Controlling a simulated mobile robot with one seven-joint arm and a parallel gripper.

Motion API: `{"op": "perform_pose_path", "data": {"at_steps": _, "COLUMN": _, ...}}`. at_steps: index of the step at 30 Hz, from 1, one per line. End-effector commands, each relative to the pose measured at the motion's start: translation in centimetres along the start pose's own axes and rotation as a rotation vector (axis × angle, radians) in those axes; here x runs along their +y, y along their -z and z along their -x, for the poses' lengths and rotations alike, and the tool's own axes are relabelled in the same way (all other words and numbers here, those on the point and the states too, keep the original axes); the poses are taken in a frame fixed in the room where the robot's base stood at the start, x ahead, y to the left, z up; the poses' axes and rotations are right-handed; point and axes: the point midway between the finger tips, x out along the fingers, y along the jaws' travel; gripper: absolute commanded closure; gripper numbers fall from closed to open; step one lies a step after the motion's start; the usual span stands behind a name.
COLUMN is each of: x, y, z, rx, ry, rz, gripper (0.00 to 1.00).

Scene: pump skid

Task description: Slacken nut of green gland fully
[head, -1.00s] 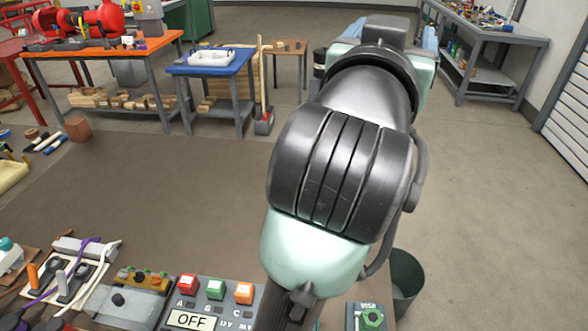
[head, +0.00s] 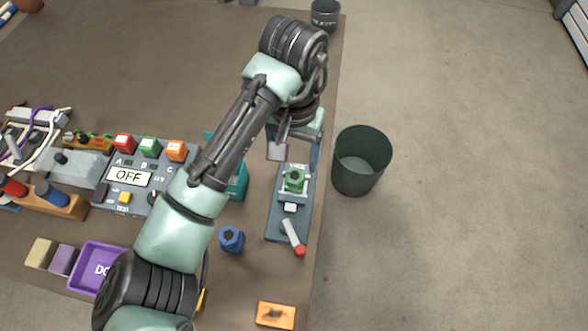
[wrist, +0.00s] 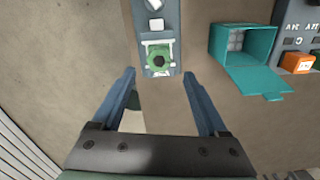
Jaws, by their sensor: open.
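The green gland (head: 294,180) stands in a grey vise (head: 273,222) near the right edge of the brown table. It shows from above in the wrist view (wrist: 160,57), with a dark round opening in its middle. Its nut cannot be told clearly from its body. My gripper (wrist: 160,76) is open and empty. Its two fingers lie apart on either side in the wrist view, and the gland appears just beyond the gap between their tips. In the head view my gripper (head: 296,150) is above and behind the gland, partly hidden by my arm.
An open teal box (wrist: 243,45) stands beside the vise. The vise has a red-tipped handle (head: 294,239). A blue gland-like part (head: 231,239), an orange block (head: 276,314) and a control panel (head: 128,178) are nearby. A dark bin (head: 361,160) stands off the table's right edge.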

Motion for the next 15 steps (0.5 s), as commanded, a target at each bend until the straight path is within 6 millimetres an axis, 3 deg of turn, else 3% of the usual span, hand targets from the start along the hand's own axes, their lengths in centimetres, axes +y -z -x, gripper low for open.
{"op": "perform_pose_path", "data": {"at_steps": 6, "x": -0.1, "y": 0.0, "z": -4.0, "rx": 0.000, "ry": 0.001, "rz": 0.001, "gripper": 0.23}}
{"op": "perform_pose_path", "data": {"at_steps": 15, "x": 0.0, "y": 0.1, "z": -6.2, "rx": 0.003, "ry": 0.000, "rz": -0.001, "gripper": 0.23}}
